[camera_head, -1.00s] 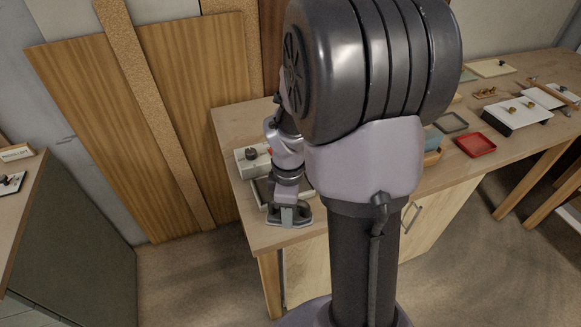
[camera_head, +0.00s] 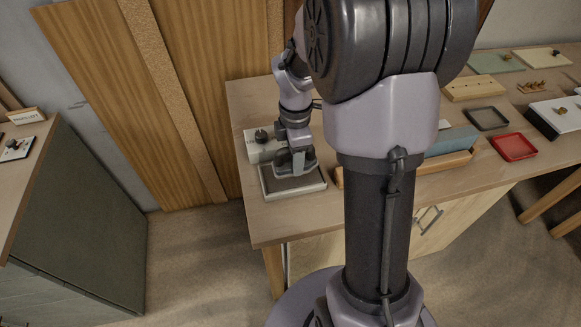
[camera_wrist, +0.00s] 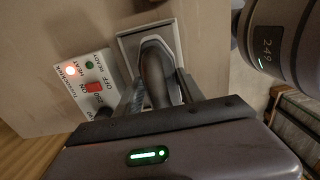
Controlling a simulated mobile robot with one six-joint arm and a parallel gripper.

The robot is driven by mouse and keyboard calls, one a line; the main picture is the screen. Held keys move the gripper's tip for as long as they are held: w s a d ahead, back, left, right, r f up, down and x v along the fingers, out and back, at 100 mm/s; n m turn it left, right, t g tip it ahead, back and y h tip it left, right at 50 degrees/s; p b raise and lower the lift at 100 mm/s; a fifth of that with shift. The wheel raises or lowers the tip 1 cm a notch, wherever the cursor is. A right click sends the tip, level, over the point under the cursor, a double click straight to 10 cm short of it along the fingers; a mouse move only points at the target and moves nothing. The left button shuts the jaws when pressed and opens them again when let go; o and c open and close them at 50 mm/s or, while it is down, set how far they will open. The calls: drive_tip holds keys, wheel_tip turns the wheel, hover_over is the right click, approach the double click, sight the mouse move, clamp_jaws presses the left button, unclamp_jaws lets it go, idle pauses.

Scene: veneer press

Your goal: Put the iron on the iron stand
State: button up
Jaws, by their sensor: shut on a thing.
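My gripper (camera_head: 297,150) is shut on the grey iron (camera_head: 290,168), near the left end of the workbench. The iron is over the iron stand (camera_head: 293,191), a dark plate with a pale rim. I cannot tell whether its sole touches the plate. In the wrist view the iron (camera_wrist: 156,68) shows as a dark rounded shape in front of the pale-rimmed stand (camera_wrist: 127,42). The gripper jaws and the iron's handle are partly hidden there.
A blue-grey block (camera_head: 452,141) in a wooden holder, a dark tray (camera_head: 486,118) and a red tray (camera_head: 514,147) are to the right.

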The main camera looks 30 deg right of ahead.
sight(291, 159)
drive_tip(key=shift+w+a, duration=0.3)
drive_tip(key=shift+w, duration=0.2)
drive_tip(key=shift+w+f+b, duration=0.1)
drive_tip(key=shift+f+b, duration=0.2)
drive_tip(key=shift+f, duration=0.05)
drive_tip(key=shift+f+b, duration=0.75)
drive_tip(key=shift+f, duration=0.65)
drive_tip(key=shift+f, duration=0.15)
drive_tip(key=o, duration=1.4)
